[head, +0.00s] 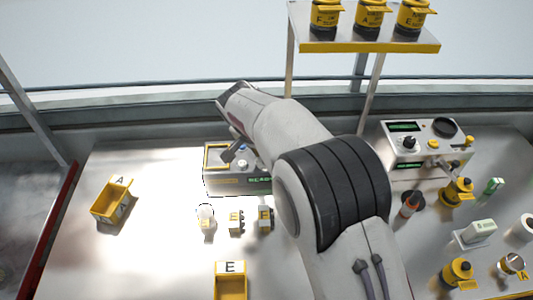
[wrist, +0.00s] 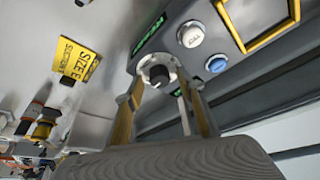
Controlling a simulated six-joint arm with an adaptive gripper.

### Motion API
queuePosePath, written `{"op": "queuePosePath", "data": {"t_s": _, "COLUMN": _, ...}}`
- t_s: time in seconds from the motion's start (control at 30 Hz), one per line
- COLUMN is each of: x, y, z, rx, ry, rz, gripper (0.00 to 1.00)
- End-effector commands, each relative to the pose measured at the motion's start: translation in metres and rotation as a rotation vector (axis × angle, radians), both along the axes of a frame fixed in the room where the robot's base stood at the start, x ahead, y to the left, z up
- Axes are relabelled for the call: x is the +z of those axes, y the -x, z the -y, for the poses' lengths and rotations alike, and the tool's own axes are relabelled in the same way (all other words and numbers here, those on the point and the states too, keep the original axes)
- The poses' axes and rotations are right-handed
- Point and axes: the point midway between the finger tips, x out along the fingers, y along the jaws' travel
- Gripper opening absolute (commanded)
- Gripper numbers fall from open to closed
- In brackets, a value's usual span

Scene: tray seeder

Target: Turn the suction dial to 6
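A round dark dial (wrist: 157,72) with a pale centre sits on the grey seeder panel in the wrist view. I cannot read its setting. My gripper (wrist: 162,86) is open, its two yellowish fingers on either side of the dial with tips close to it. I cannot tell whether they touch it. In the head view the seeder (head: 225,182), with a yellow frame and green display, stands left of my arm. There my arm hides the dial, and only a dark part of my gripper (head: 233,151) shows.
A white button (wrist: 192,35) and a blue button (wrist: 216,64) sit near the dial. Small blocks stand before the seeder; yellow bins (head: 111,203) lie left and in front. Another instrument (head: 402,160) and several bottles crowd the right.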

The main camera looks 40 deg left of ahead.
Motion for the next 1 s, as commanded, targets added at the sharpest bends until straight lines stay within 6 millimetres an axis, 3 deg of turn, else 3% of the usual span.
{"op": "queuePosePath", "data": {"t_s": 0.27, "x": 0.011, "y": 0.004, "z": 0.000, "rx": 0.001, "ry": -0.002, "rz": 0.002, "gripper": 0.38}}
{"op": "queuePosePath", "data": {"t_s": 0.57, "x": 0.044, "y": 0.018, "z": 0.002, "rx": 0.001, "ry": -0.002, "rz": 0.000, "gripper": 0.38}}
{"op": "queuePosePath", "data": {"t_s": 1.0, "x": 0.047, "y": 0.075, "z": 0.011, "rx": 0.003, "ry": 0.001, "rz": -0.001, "gripper": 0.38}}
